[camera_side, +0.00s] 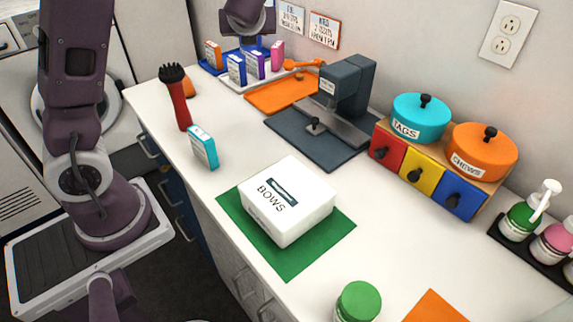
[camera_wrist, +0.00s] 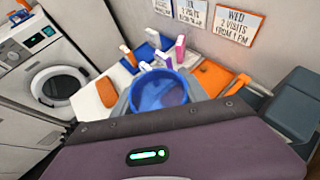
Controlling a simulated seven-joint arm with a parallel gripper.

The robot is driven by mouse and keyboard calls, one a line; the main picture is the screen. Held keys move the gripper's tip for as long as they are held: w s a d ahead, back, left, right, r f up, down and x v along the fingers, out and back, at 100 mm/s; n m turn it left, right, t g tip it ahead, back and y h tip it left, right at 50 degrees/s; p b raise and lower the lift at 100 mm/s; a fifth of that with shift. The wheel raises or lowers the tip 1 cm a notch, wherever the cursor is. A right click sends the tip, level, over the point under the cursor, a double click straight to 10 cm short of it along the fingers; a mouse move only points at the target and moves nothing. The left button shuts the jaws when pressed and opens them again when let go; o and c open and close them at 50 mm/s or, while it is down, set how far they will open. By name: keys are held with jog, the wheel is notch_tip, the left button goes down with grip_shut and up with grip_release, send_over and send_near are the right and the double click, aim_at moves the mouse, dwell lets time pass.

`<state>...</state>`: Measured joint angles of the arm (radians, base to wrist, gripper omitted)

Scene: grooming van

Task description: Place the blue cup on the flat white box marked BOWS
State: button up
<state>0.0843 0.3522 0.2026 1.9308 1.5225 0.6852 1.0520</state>
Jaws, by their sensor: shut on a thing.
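The blue cup (camera_wrist: 160,92) is in my gripper (camera_wrist: 158,100), seen from above in the wrist view with its open mouth toward the camera. The grey fingers sit at its two sides. In the side view my gripper (camera_side: 248,38) is at the top, above the far end of the counter, with only a little blue of the cup showing by it. The flat white box marked BOWS (camera_side: 312,221) lies on a green mat (camera_side: 287,260) in the middle of the counter, its top bare. The box is not in the wrist view.
A red-handled brush (camera_side: 177,100) and a teal box (camera_side: 203,147) stand left of the BOWS box. A grey machine (camera_side: 345,88) and lidded pots (camera_side: 420,118) line the wall.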

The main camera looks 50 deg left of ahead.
jog(key=w+d, duration=0.1)
jog(key=d, duration=0.6)
send_over(307, 180)
jog(key=shift+m+t, duration=0.3)
notch_tip(307, 180, down, 16)
jog(key=shift+r, duration=0.25)
jog(key=shift+f, duration=0.15)
jog(key=o, duration=1.3)
